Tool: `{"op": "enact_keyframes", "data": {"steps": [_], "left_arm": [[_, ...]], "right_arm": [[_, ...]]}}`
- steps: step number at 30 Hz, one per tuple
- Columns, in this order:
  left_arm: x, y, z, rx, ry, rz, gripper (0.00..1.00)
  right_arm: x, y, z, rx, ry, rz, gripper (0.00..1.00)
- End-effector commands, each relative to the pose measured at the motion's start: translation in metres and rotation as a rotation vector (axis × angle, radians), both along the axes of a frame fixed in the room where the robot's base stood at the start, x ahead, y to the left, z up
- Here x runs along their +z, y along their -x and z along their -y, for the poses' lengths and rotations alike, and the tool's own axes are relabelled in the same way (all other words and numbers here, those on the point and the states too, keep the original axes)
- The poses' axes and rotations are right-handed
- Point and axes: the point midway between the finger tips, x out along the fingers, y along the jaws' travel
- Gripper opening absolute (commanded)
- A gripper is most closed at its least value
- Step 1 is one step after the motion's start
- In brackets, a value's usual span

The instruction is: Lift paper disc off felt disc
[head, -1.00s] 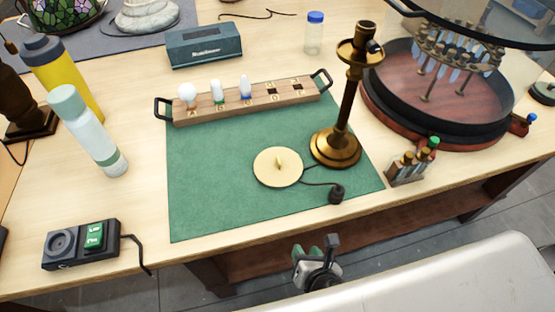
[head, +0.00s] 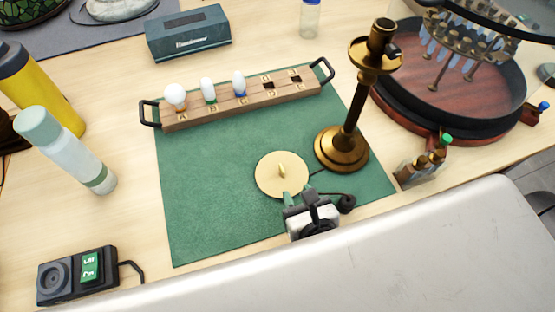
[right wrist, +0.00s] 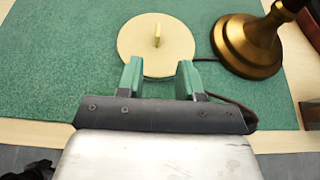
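The paper disc (head: 270,175) is cream-coloured with a small upright tab (head: 282,171) at its middle. It lies flat on the green mat (head: 210,220) beside the lamp base, and it also shows in the right wrist view (right wrist: 140,42). A thin dark edge shows along its near rim; the felt disc itself I cannot make out. My right gripper (head: 296,196) is at the disc's near edge. In the right wrist view its two green fingertips (right wrist: 160,78) are apart with nothing between them, short of the tab. My left gripper is not in view.
The brass lamp stand (head: 343,148) stands just right of the disc, its dark cord and plug (head: 346,204) beside my right gripper. A wooden bulb rack (head: 240,105) lies behind. The mat's left part is clear.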

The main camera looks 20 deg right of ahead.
Motion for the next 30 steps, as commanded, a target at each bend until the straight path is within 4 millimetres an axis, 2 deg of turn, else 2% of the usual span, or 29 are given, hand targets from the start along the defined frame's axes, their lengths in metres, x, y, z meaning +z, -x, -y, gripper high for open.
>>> {"op": "enact_keyframes", "data": {"steps": [6, 11, 21, 30], "left_arm": [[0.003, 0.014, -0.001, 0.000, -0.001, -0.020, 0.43], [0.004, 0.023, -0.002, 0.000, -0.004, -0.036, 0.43], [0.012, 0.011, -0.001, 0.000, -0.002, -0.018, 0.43], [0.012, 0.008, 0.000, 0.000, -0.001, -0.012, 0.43]], "right_arm": [[-0.012, -0.033, -0.001, -0.002, -0.001, 0.001, 0.36], [-0.017, -0.044, -0.002, -0.001, -0.002, -0.001, 0.36], [-0.030, -0.086, -0.006, -0.001, -0.003, -0.001, 0.36], [-0.033, -0.092, -0.006, 0.000, -0.002, -0.002, 0.36]]}}
